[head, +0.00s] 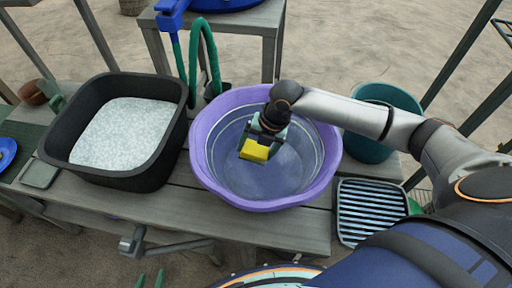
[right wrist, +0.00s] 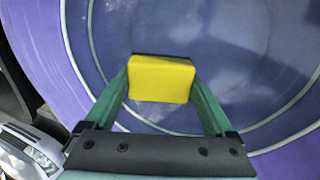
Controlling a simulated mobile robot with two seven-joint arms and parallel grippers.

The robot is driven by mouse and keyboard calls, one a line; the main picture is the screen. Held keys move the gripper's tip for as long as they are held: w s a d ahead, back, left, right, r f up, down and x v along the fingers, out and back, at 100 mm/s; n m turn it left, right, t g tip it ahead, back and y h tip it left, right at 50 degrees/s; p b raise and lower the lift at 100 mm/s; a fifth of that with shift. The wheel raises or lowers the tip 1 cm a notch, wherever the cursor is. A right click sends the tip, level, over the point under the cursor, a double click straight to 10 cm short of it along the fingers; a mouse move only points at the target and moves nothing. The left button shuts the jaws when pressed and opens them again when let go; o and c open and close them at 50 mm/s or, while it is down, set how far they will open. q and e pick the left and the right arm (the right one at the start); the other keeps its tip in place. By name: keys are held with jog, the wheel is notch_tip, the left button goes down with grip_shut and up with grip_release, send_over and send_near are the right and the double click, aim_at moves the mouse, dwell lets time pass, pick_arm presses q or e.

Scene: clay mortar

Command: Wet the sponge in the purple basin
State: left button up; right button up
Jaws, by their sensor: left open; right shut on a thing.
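The purple basin (head: 205,160) stands on the grey wooden bench, with a bluish inside. My right gripper (head: 258,146) reaches into the basin from the right, shut on a yellow sponge (head: 253,151). In the right wrist view, the sponge (right wrist: 160,80) sits between the two green fingers, with the basin's ringed inside (right wrist: 235,40) behind it. I cannot tell whether the sponge touches water.
A black tub (head: 165,165) with pale, clear-looking contents stands left of the basin. A teal bucket (head: 370,148) is at the right, behind my right arm. A dark ridged tray (head: 360,212) lies right of the basin. A green hose (head: 192,60) rises behind the tub.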

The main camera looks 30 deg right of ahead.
notch_tip(320, 180, up, 6)
jog(key=p, duration=0.6)
jog(key=shift+r, duration=2.75)
